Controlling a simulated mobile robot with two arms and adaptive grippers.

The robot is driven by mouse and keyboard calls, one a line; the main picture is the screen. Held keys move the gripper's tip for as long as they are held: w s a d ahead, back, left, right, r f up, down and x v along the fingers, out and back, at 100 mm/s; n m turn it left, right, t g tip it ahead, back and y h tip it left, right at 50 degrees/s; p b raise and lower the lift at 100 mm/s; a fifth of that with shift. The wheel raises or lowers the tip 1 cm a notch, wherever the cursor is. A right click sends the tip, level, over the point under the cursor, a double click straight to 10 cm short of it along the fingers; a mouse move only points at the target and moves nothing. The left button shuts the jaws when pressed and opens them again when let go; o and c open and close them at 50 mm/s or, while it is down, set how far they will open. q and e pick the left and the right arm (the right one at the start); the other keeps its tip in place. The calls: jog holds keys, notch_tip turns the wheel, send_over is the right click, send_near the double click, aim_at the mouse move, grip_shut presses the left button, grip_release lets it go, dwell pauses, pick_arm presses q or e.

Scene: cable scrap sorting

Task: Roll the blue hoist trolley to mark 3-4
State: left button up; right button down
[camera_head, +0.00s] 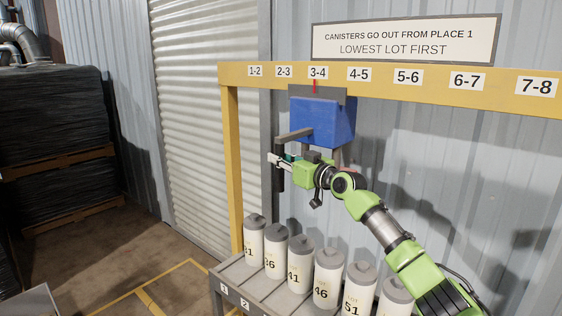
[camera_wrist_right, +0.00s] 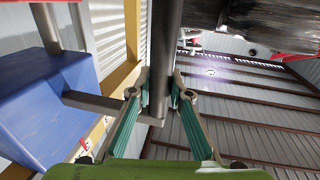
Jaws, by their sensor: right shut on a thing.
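The blue hoist trolley (camera_head: 322,122) hangs from the yellow overhead beam (camera_head: 430,88). Its red pointer (camera_head: 314,86) stands under the 3-4 label (camera_head: 318,72), slightly left of the label's middle. A grey arm (camera_head: 295,134) sticks out from the trolley to a dark upright handle bar (camera_head: 280,182). My right gripper (camera_head: 281,162) is shut on this handle bar. In the right wrist view the green-padded fingers (camera_wrist_right: 165,108) close around the bar (camera_wrist_right: 164,50), with the blue trolley body (camera_wrist_right: 45,105) at the left. My left gripper is not in view.
Several lot-numbered canisters (camera_head: 253,243) stand on a grey rack (camera_head: 236,272) below the trolley. A yellow post (camera_head: 231,170) holds the beam's left end. A sign (camera_head: 405,38) hangs above. Dark wrapped pallets (camera_head: 55,120) stand at the left; the floor between is open.

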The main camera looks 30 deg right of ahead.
jog(key=c, duration=2.2)
grip_release()
jog(key=shift+s+d+r, duration=0.1)
jog(key=shift+s+d, duration=0.1)
jog(key=shift+s, duration=0.1)
jog(key=o, duration=0.4)
jog(key=shift+s, duration=0.1)
jog(key=shift+c, duration=0.2)
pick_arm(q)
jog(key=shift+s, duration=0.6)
pick_arm(e)
jog(key=s+d, duration=0.2)
jog(key=s, duration=0.9)
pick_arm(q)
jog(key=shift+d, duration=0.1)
